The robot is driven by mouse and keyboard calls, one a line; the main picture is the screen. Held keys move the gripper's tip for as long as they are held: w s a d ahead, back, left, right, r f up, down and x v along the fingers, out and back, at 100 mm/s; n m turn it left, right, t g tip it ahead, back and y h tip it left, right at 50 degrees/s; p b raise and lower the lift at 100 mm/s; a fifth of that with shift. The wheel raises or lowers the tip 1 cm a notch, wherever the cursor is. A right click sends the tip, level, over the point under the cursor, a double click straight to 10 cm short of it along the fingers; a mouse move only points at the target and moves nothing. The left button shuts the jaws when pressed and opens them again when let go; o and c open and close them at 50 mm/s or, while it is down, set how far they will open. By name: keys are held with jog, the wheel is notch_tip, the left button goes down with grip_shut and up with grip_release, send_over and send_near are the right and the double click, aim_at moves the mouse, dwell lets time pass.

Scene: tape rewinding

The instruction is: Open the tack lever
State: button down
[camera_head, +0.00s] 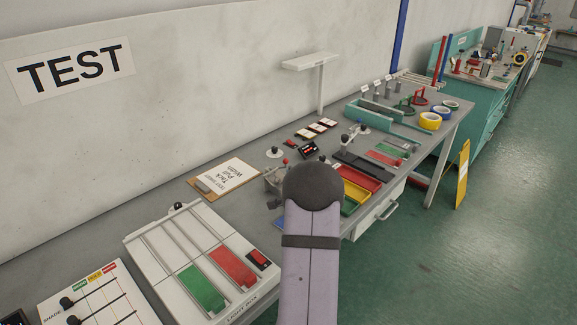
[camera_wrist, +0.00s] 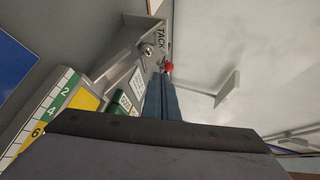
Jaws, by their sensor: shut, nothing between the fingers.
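In the wrist view, a grey metal tack device (camera_wrist: 135,58) carries a label reading TACK (camera_wrist: 161,38). The tack lever's red ball knob (camera_wrist: 168,66) shows beside it; its shaft is hard to make out. My gripper (camera_wrist: 166,78) is shut and empty, its blue-grey fingers together, with the tips close to the red knob. I cannot tell whether they touch it. In the head view, the grey device (camera_head: 275,180) stands on the bench, partly hidden by my arm, and my gripper is hidden there.
A yellow and green scale (camera_wrist: 55,110) lies close to the fingers in the wrist view. In the head view, a clipboard (camera_head: 203,187) and a white light box (camera_head: 150,262) lie left of the device. Red and yellow trays (camera_head: 361,178) lie right of it. A wall shelf (camera_head: 309,61) stands behind.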

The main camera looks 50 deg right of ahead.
jog(key=shift+r+p+x, duration=0.2)
jog(key=shift+p+x, duration=0.05)
jog(key=shift+x, duration=0.6)
jog(key=shift+r+p+x, duration=0.15)
jog(key=shift+p+x, duration=0.1)
jog(key=shift+x, duration=0.65)
jog(key=shift+r+p+x, duration=0.2)
jog(key=shift+p+x, duration=0.05)
jog(key=shift+x, duration=0.6)
jog(key=shift+w+d, duration=0.1)
jog(key=shift+w, duration=0.05)
jog(key=shift+w+d, duration=0.1)
jog(key=shift+d, duration=0.35)
jog(key=shift+w+d+r+p, duration=0.1)
jog(key=shift+w+d+p, duration=0.3)
jog(key=shift+d+p, duration=0.3)
jog(key=shift+w+d+p, duration=0.4)
jog(key=shift+w+d, duration=0.25)
jog(key=shift+d, duration=0.1)
jog(key=shift+w+d, duration=0.1)
jog(key=shift+s+p, duration=0.4)
jog(key=shift+s, duration=0.25)
jog(key=s+a+r, duration=0.1)
jog(key=s, duration=0.5)
jog(key=s+a+r+b, duration=0.1)
jog(key=s+a, duration=0.1)
jog(key=s, duration=0.4)
jog(key=shift+r, duration=0.4)
